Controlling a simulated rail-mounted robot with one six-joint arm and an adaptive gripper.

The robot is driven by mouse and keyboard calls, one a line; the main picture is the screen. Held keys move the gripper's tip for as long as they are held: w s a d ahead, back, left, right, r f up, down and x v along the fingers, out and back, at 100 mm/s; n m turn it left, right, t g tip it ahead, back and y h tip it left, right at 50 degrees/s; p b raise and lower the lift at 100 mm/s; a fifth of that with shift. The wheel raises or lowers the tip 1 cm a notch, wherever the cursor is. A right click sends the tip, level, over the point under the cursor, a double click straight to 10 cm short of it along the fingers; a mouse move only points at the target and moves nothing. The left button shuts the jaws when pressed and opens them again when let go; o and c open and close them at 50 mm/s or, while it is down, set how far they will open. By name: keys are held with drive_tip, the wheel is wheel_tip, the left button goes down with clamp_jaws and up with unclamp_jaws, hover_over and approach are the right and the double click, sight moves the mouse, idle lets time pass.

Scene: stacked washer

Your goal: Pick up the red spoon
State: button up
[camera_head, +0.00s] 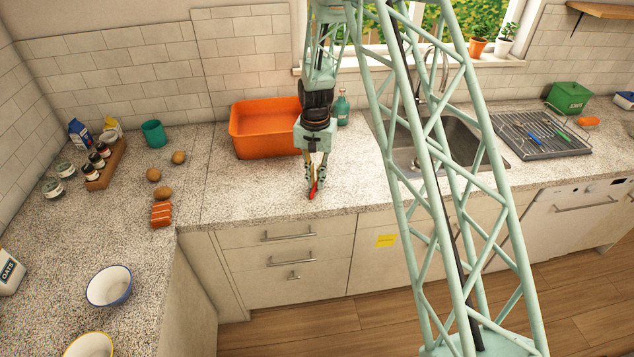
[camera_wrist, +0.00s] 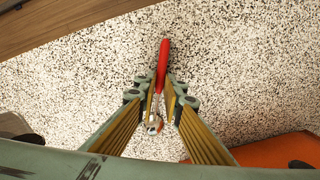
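The red spoon (camera_head: 313,189) is at the front part of the counter, below my gripper, in the head view. In the wrist view the red handle of the spoon (camera_wrist: 164,57) points up the picture, past the fingertips, and its pale metal end lies between the fingers. My gripper (camera_head: 315,182) points down at the counter. In the wrist view the fingertips of my gripper (camera_wrist: 161,84) close in on both sides of the handle, with hardly any gap. I cannot tell whether the spoon still touches the counter.
An orange basin (camera_head: 263,130) stands just behind and left of my gripper. The sink (camera_head: 450,143) and a drying rack (camera_head: 541,135) with utensils are to the right. Eggs, a teal cup (camera_head: 154,133) and bowls are on the left counter. The counter around the spoon is clear.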

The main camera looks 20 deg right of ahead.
clamp_jaws()
drive_tip(key=shift+r, duration=0.2)
drive_tip(key=shift+r, duration=1.45)
drive_tip(key=shift+s+r, duration=0.15)
drive_tip(key=s+r+b, duration=0.1)
drive_tip(key=s, duration=1.4)
drive_tip(key=shift+s+r+b, duration=0.2)
drive_tip(key=shift+s+b, duration=0.15)
drive_tip(key=shift+d, duration=0.1)
drive_tip(key=shift+w, duration=0.1)
